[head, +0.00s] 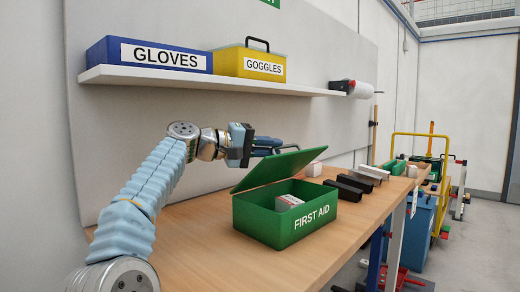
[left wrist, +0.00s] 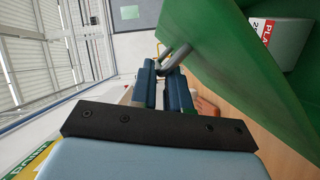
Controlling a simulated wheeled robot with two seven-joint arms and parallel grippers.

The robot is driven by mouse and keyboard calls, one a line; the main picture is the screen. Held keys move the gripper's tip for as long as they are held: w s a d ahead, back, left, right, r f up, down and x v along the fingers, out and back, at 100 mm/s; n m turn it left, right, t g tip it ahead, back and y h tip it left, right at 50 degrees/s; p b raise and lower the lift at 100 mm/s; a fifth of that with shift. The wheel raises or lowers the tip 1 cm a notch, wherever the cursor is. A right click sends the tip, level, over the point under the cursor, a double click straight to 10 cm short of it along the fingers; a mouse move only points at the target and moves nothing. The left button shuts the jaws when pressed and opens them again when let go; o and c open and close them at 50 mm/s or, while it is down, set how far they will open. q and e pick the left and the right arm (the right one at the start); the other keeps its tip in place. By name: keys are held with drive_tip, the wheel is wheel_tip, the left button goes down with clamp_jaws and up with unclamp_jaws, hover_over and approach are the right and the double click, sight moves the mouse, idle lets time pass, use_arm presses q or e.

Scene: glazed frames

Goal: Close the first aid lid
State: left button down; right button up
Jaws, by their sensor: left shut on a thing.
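The green first aid box (head: 268,226) stands on the wooden bench. Its lid (head: 268,171) is partly open, tilted up on the side toward the wall; the lid also fills the upper right of the left wrist view (left wrist: 215,50). A white and red pack (head: 289,202) lies inside the box; its printed side shows in the left wrist view (left wrist: 285,40). My left gripper (head: 272,147) is behind the lid's raised edge. Its blue fingers are shut on the grey lid handle (left wrist: 176,56). My right gripper is out of view.
A shelf (head: 210,83) above holds a blue gloves box (head: 150,56) and a yellow goggles box (head: 249,63). Several dark and white blocks lie along the bench (head: 205,215) to the right of the box. The bench in front of the box is bare.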

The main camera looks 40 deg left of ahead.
sight(285, 168)
use_arm(q)
drive_tip(key=d+f+m+b, duration=0.1)
drive_tip(key=d+f+m+y+b, duration=0.1)
drive_tip(key=d+f, duration=0.1)
drive_tip(key=d+f+m+g+y+b, duration=0.1)
drive_tip(key=m, duration=0.1)
drive_tip(key=shift+s+d+f+b, duration=0.2)
drive_tip(key=shift+s+d+b, duration=0.1)
drive_tip(key=shift+s+d, duration=0.05)
drive_tip(key=shift+s+d+f+m+y+b, duration=0.1)
drive_tip(key=shift+d+f+m+y+b, duration=0.3)
drive_tip(key=shift+f+m, duration=0.2)
drive_tip(key=shift+d+f+m+y+b, duration=0.25)
drive_tip(key=shift+f+m+b, duration=0.25)
drive_tip(key=shift+f, duration=0.15)
drive_tip(key=c, duration=1.2)
unclamp_jaws()
drive_tip(key=shift+r, duration=0.1)
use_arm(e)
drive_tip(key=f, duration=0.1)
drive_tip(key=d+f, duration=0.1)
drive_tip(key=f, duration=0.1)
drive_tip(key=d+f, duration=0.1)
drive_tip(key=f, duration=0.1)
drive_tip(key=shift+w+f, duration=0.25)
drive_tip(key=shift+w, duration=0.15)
use_arm(q)
drive_tip(key=v, duration=1.4)
